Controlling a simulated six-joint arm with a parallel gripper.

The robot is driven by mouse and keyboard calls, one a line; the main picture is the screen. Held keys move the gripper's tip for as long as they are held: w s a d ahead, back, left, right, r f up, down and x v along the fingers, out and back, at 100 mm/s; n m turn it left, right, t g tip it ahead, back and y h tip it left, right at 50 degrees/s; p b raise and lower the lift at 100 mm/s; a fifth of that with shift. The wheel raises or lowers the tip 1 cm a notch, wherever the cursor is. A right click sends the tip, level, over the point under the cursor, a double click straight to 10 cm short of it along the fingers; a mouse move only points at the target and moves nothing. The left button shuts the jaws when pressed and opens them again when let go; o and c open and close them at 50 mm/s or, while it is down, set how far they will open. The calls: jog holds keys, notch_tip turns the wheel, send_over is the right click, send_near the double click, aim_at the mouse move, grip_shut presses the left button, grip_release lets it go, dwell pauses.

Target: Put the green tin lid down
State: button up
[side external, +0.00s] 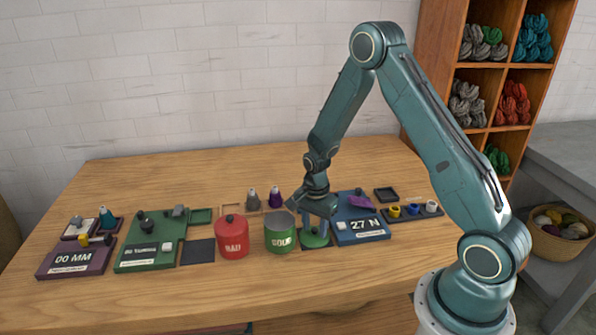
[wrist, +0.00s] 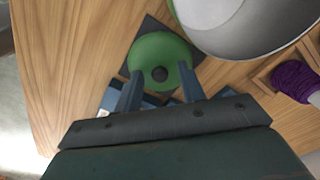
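The green tin lid (side external: 314,239) is a round disc with a dark knob. It lies flat on a dark square pad (side external: 326,246), right of the green tin (side external: 280,236), which stands open at the top. My gripper (side external: 317,222) is right above the lid. In the wrist view, the lid (wrist: 160,50) lies beyond the fingers, and its knob shows between the two fingertips of my gripper (wrist: 161,82). The fingers are apart, with a clear gap on each side of the knob. Part of the pad is hidden under the lid.
A red tin (side external: 232,238) with its lid on stands left of the green tin. A blue board (side external: 362,230) marked "27 N" is close on the right. A purple-topped cone (side external: 275,197) stands behind the green tin. The front table strip is clear.

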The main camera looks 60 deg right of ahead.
jog(key=shift+r, duration=0.15)
notch_tip(320, 180, up, 12)
dwell(0.7)
dwell(0.5)
notch_tip(320, 180, up, 15)
jog(key=n+t, duration=0.3)
jog(key=n, duration=0.6)
send_over(314, 229)
jog(key=s+a, duration=0.7)
jog(key=s, duration=0.1)
jog(key=s+a+r+n+t, duration=0.1)
jog(key=s+a+r+n, duration=0.1)
jog(key=s+n, duration=0.2)
jog(key=s+a+r+n+t, duration=0.1)
jog(key=s+a+r+n, duration=0.1)
jog(key=s+n, duration=0.3)
jog(key=s+a, duration=0.1)
jog(key=s, duration=0.3)
jog(key=shift+s+r+t, duration=0.15)
jog(key=shift+r+t, duration=0.05)
jog(key=shift+t, duration=0.2)
